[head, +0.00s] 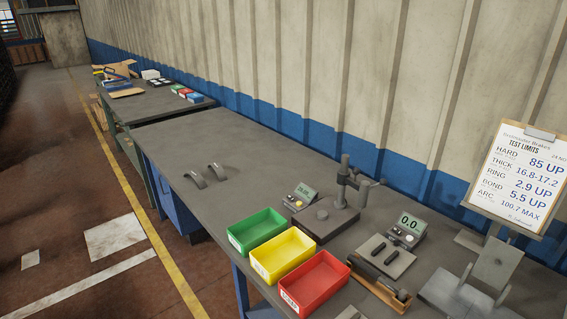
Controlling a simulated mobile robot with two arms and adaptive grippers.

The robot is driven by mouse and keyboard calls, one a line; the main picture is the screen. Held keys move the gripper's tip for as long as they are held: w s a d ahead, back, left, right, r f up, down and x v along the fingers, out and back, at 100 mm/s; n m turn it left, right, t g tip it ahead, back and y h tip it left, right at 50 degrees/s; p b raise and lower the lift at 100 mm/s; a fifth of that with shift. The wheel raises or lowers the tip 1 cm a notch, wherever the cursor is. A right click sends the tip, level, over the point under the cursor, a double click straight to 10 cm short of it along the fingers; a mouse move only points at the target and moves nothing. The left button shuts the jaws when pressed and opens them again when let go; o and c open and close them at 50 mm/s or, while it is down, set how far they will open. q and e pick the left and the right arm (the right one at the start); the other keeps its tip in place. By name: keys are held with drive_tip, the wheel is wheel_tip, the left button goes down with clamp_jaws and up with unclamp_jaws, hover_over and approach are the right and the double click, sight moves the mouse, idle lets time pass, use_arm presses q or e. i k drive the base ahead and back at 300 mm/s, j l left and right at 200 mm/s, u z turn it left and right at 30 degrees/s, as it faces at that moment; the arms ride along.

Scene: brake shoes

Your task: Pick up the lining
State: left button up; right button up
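Two small grey curved pieces lie apart on the bare part of the grey workbench (150,143). They look like brake linings: the left lining (196,178) is nearer the front edge, and the right lining (217,170) is just beside it. A dark cylindrical piece (380,278) lies on a wooden holder at the front right; I cannot tell if it is a lining too. Neither of my grippers is in view.
Green (256,229), yellow (282,255) and red (313,284) bins line the front edge. Behind them stand a gauge stand (342,190), a display reading 0.0 (407,229) and a test limits clipboard (518,178). The bench's left half is mostly clear. Another bench (160,104) stands beyond.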

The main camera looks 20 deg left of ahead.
sight(217, 168)
drive_tip(key=i+j+z, duration=0.1)
drive_tip(key=j+z, duration=0.3)
drive_tip(key=j, duration=0.35)
drive_tip(key=j+z, duration=0.45)
drive_tip(key=j, duration=0.3)
drive_tip(key=k+j+z, duration=0.1)
drive_tip(key=j+z, duration=0.3)
drive_tip(key=j, duration=0.35)
